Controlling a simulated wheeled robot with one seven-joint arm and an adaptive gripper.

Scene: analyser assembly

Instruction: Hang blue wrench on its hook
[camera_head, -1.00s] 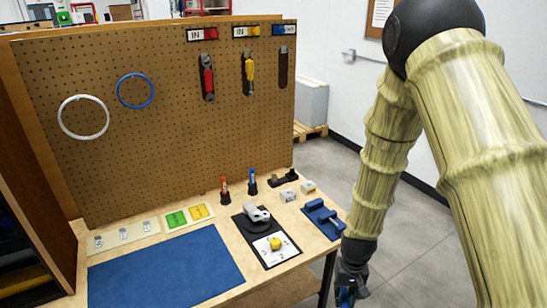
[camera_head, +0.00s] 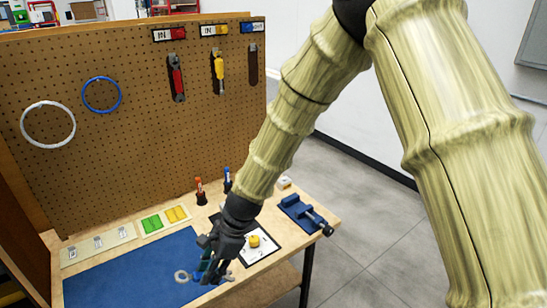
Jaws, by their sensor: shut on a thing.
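My gripper (camera_head: 208,268) is shut on the blue wrench, above the front right edge of the blue mat. A pale ring-shaped wrench end (camera_head: 182,276) sticks out left of the fingers; the fingers hide most of the wrench. On the pegboard (camera_head: 120,150), the blue wrench's place (camera_head: 253,65) is a dark outline at the right, under a blue-and-white label (camera_head: 252,27). No tool hangs there. The hook itself is too small to make out. My gripper is well below and left of that place.
A red tool (camera_head: 176,78) and a yellow tool (camera_head: 219,72) hang left of the empty outline. White (camera_head: 48,103) and blue (camera_head: 102,79) rings hang further left. The table holds a blue mat (camera_head: 130,275), a blue vise (camera_head: 305,213) and two markers. My arm hides some small items.

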